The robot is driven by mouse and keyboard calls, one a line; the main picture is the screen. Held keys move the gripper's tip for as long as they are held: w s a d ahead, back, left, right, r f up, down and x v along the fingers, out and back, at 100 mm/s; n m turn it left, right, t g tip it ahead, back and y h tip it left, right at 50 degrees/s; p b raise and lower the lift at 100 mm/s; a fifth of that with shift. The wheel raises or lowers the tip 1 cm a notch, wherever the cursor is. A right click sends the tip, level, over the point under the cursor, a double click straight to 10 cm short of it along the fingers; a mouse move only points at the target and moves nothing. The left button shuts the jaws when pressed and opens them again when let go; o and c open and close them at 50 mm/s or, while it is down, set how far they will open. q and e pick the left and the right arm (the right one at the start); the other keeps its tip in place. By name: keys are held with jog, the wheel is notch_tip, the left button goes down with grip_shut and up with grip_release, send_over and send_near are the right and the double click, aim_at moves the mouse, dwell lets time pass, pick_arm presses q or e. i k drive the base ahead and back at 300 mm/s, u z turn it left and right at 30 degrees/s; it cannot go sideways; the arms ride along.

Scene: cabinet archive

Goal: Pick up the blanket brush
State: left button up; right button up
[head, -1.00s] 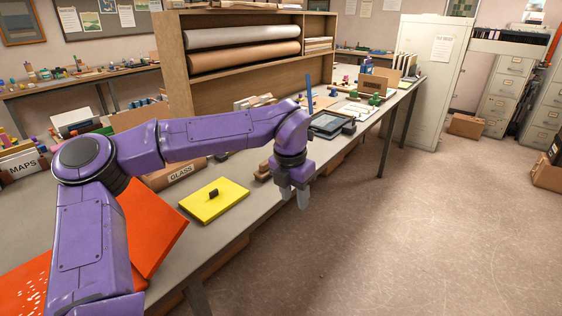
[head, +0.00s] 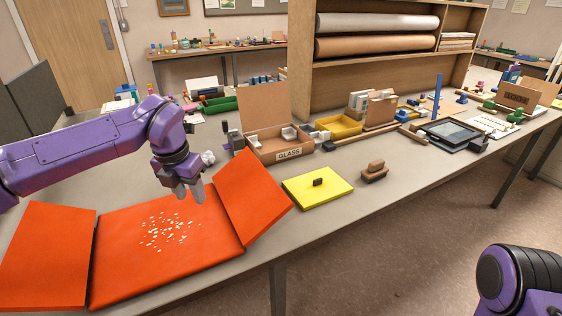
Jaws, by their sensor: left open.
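A small brown wooden brush (head: 375,172), which looks like the blanket brush, lies on the grey table (head: 345,222) near its front edge, right of a yellow board. An orange blanket (head: 120,261) with raised side flaps lies at the left, with small white fragments on its middle. My left gripper (head: 187,197) points down above the blanket's back edge, fingers apart and empty, well left of the brush. Part of my right arm shows at the lower right; its gripper is out of view.
The yellow board (head: 300,190) with a dark knob lies between blanket and brush. Behind it stand an open GLASS box (head: 268,155) and a yellow tray (head: 338,128). A dark framed tablet (head: 449,132) lies farther right. Bare floor is in front.

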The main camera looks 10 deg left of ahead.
aim_at(377, 170)
jog(key=u, duration=1)
jog(key=i, duration=0.7)
jog(key=z, duration=2.5)
jog(key=i, duration=0.5)
